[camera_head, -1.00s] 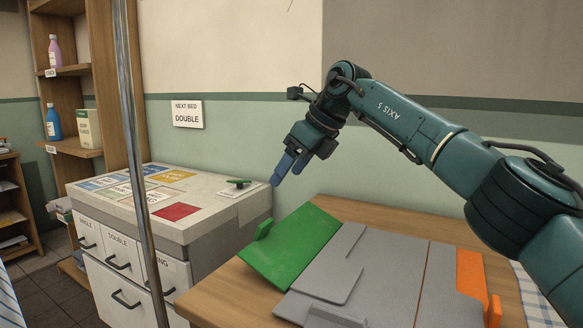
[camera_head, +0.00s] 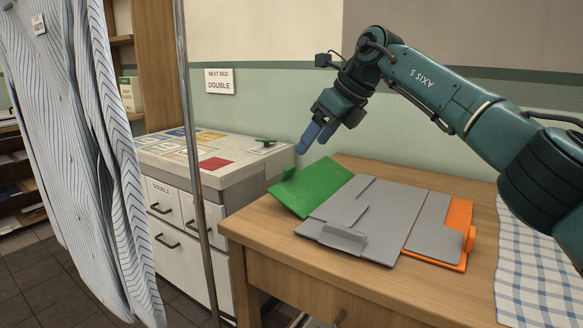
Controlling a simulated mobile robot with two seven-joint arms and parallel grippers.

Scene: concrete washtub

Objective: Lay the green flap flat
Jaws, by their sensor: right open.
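The green flap (camera_head: 315,187) is the left panel of a grey folding board (camera_head: 378,215) on the wooden table. Its outer left part appears raised, tilted up from the board, with a small green tab (camera_head: 288,173) at its left edge. My right gripper (camera_head: 313,140) has blue fingers and hangs in the air above and behind the flap, apart from it. It is open and holds nothing. An orange panel (camera_head: 459,218) with a tab lies at the board's right side. My left gripper is not in view.
A striped shirt (camera_head: 75,130) hangs at the left, beside a metal pole (camera_head: 190,120). A white cabinet (camera_head: 182,225) with coloured labels stands left of the wooden table (camera_head: 300,268). A checked cloth (camera_head: 540,260) lies at the right.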

